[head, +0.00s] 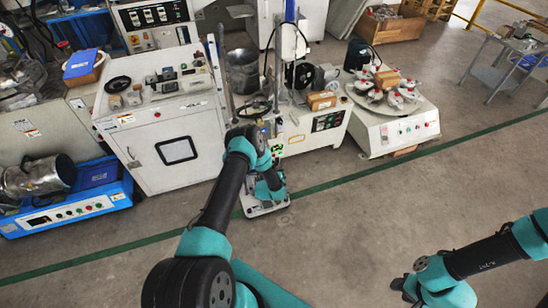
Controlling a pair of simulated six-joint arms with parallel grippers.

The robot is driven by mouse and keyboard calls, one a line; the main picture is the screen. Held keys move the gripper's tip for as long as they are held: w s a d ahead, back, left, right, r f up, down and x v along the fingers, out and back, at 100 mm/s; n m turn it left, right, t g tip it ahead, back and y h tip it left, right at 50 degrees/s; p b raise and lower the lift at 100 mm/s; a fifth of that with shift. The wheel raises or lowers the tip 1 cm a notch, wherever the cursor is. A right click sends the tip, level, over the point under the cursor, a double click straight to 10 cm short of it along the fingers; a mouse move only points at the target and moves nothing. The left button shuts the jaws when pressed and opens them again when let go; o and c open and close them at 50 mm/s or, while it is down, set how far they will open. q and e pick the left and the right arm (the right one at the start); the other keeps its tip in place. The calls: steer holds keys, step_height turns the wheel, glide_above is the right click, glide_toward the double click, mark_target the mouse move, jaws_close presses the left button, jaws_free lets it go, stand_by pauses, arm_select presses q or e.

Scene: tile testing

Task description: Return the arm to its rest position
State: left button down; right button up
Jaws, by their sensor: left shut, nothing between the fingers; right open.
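My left arm reaches up through the middle of the head view and bends down at its wrist. My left gripper (271,184) is at the end of this wrist, in front of the white machine with the column (318,123). It is shut with nothing held; its fingers are small and hard to make out. My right arm comes in from the right edge. My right gripper (402,288) hangs over bare floor at the lower right, dark, open and empty.
A white cabinet (176,150) stands left of the column machine. A white rotary machine (398,131) stands right of it. A blue machine (62,205) is at the far left. A grey table (510,60) is at the upper right. The grey floor (400,200) is open at centre right.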

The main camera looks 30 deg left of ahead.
arm_select(q)
steer(key=s+d+r+m+g+h, duration=0.35)
steer(key=s+d+r+g, duration=0.25)
steer(key=s+d+r, duration=0.35)
steer(key=s+d+r+g, duration=0.2)
steer(key=s+d+r, duration=0.1)
steer(key=s, duration=0.4)
steer(key=s+d+r+m+g+h, duration=0.1)
steer(key=s+d+r+g, duration=0.2)
steer(key=s, duration=0.5)
steer(key=s+d+r+m+g+h, duration=0.1)
steer(key=s+d+r+g, duration=0.1)
steer(key=s+r, duration=0.3)
steer(key=s+d, duration=0.1)
steer(key=s, duration=0.2)
steer(key=shift+g, duration=0.3)
steer(key=shift+w+d+h, duration=0.1)
steer(key=shift+h, duration=0.15)
stand_by(0.7)
